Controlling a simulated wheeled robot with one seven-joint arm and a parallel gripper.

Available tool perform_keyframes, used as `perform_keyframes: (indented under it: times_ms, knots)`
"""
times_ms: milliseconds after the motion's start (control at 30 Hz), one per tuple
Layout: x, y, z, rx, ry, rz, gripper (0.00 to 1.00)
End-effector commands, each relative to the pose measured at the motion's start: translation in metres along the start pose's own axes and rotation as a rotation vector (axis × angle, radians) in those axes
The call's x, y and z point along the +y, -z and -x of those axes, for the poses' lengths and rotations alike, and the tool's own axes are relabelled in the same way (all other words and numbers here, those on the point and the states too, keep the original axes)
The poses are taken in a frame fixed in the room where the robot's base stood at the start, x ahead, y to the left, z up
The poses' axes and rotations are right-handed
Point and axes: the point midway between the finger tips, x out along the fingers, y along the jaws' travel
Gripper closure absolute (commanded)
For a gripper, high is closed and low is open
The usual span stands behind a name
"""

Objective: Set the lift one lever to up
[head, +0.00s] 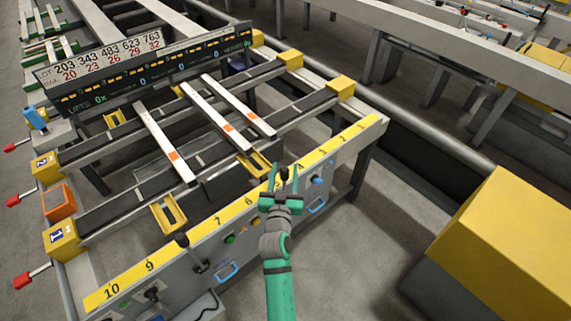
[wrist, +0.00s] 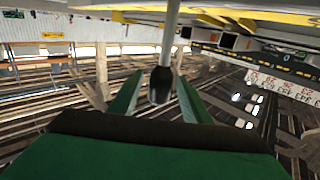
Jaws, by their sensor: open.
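A lever with a pale rod and a black knob (wrist: 160,86) stands between the two green fingers of my gripper (wrist: 158,78) in the wrist view. The fingers are apart, with a gap on either side of the knob. In the head view my gripper (head: 282,181) is at the front panel's yellow numbered strip, and the dark knob (head: 283,172) shows between its fingers. The lever's base is hidden. Another black-knobbed lever (head: 182,240) stands farther left on the panel. I cannot read any lift label, so I cannot tell which lever is lift one.
The grey front panel (head: 130,306) carries buttons, blue handles (head: 226,272) and a yellow numbered strip. White boards (head: 163,143) with orange marks lie across the table's rails behind it. A large yellow block (head: 505,240) stands at right. Bare floor shows between block and panel.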

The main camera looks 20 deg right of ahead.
Motion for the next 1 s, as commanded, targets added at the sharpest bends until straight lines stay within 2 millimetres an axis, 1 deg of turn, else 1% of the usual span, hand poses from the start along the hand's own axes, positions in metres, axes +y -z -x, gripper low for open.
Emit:
perform_keyframes:
  times_ms: [33, 100, 233, 400, 633, 667, 700, 767, 800, 833, 1000]
  knots:
    - [0.0, 0.001, -0.009, 0.002, -0.001, -0.001, 0.57]
    - [0.0, 0.0, -0.017, 0.0, -0.001, -0.001, 0.57]
    - [0.0, 0.0, -0.028, 0.0, 0.0, -0.001, 0.57]
    - [0.0, 0.0, -0.034, 0.001, 0.001, 0.0, 0.57]
    - [0.0, 0.0, -0.034, 0.0, 0.001, -0.001, 0.57]
    - [0.0, 0.0, -0.034, 0.0, 0.001, 0.0, 0.61]
    - [0.0, 0.0, -0.034, 0.0, 0.001, -0.001, 0.71]
    - [0.0, 0.0, -0.034, 0.0, 0.001, -0.001, 0.85]
    - [0.0, 0.0, -0.034, 0.0, 0.001, -0.001, 0.95]
    - [0.0, 0.0, -0.034, 0.0, 0.001, -0.001, 1.0]
    - [0.0, 0.0, -0.033, 0.001, 0.001, -0.001, 1.0]
